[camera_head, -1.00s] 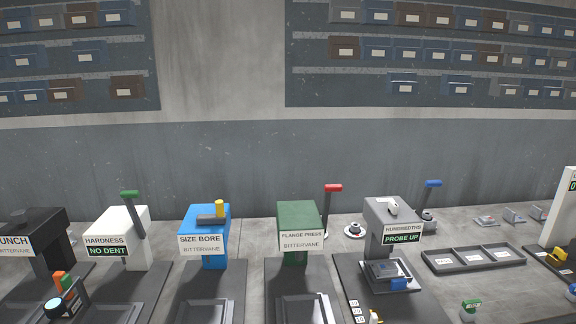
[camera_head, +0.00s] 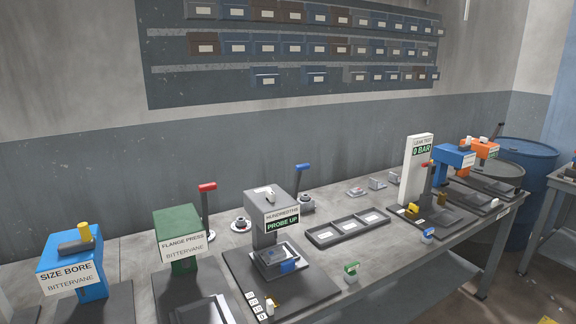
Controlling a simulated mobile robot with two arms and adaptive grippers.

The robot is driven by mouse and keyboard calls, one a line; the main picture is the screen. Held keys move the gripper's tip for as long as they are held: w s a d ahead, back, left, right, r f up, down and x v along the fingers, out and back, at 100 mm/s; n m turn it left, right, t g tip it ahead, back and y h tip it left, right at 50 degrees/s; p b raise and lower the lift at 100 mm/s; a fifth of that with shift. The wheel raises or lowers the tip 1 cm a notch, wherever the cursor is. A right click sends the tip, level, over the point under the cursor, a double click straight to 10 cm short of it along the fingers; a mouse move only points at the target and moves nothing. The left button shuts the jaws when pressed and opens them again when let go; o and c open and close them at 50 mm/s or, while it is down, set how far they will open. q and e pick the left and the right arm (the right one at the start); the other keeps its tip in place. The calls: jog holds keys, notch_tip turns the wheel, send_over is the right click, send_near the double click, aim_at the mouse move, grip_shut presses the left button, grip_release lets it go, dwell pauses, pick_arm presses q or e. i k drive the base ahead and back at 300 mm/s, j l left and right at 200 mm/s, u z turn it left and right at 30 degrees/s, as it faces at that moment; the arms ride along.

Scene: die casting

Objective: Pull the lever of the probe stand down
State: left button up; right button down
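The probe stand (camera_head: 268,208) is a grey column with a boxy head on a dark base plate, near the middle of the head view. Its label reads "HUNDREDTHS" and its green display reads "PROBE UP". A lever with a blue handle (camera_head: 302,167) rises behind the right side of the head, with its grip up. A small dark fixture with a blue part (camera_head: 288,266) sits on the base below the head. Neither of my grippers is in view.
The green flange press (camera_head: 178,238) with a red-handled lever (camera_head: 207,187) and the blue size bore station (camera_head: 72,265) stand to the left. A three-part tray (camera_head: 347,229) and a white leak test tower (camera_head: 416,175) stand to the right. Floor is open at lower right.

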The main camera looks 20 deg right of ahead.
aim_at(299, 168)
jog(key=i+l, duration=0.15)
jog(key=l, duration=0.15)
jog(key=i+l, duration=0.15)
jog(key=l, duration=0.2)
jog(key=i+l, duration=0.1)
jog(key=l, duration=0.2)
jog(key=i+l+u, duration=0.1)
jog(key=l, duration=0.25)
jog(key=i, duration=0.05)
